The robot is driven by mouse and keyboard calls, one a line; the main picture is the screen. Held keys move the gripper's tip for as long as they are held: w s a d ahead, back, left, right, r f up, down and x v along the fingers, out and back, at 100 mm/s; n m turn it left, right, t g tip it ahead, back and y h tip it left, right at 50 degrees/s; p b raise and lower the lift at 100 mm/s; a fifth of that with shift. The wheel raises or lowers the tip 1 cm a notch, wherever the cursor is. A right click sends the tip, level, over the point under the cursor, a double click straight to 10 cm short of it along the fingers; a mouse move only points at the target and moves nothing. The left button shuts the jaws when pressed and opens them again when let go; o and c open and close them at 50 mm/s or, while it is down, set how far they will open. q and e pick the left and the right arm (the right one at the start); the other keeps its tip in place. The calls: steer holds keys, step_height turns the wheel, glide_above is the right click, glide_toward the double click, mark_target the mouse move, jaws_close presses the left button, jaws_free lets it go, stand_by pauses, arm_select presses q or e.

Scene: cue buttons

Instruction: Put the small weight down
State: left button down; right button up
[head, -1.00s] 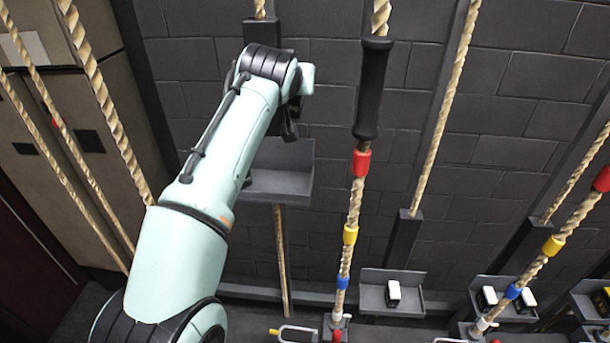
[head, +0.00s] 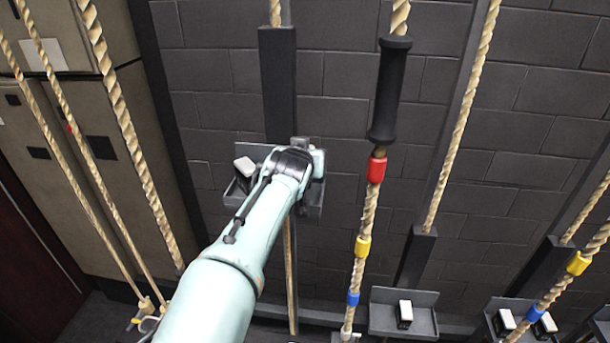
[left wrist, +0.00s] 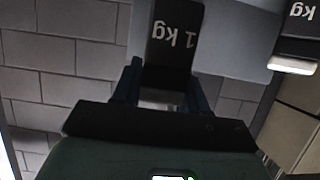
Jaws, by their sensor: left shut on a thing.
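The small weight (left wrist: 172,38) is a black block marked "1 kg". In the left wrist view it stands between the fingers of my left gripper (left wrist: 166,86), which is shut on it. In the head view my left gripper (head: 308,168) is in front of the right part of a dark grey wall tray (head: 250,150); the wrist hides the held weight there. Whether the weight touches the tray cannot be told. Another black weight with a white top (head: 245,166) sits at the tray's left end; it also shows in the left wrist view (left wrist: 293,64). My right gripper is not in view.
A rope with a black handle (head: 390,90) and coloured bands hangs just right of my left gripper. A dark post (head: 278,80) rises above the tray. A lower tray (head: 385,297) with a white-topped weight (head: 404,314) stands to the right. Cabinets (head: 75,130) are at left.

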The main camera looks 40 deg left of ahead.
arm_select(q)
steer(key=shift+f+b, duration=0.3)
steer(key=shift+f, duration=1.65)
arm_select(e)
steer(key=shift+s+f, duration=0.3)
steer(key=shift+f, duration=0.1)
arm_select(q)
steer(key=shift+d, duration=0.1)
steer(key=shift+f, duration=0.15)
steer(key=c, duration=1)
jaws_free()
steer(key=shift+f, duration=0.2)
steer(key=o, duration=0.4)
steer(key=shift+s+r, duration=0.1)
steer(key=shift+s, duration=0.05)
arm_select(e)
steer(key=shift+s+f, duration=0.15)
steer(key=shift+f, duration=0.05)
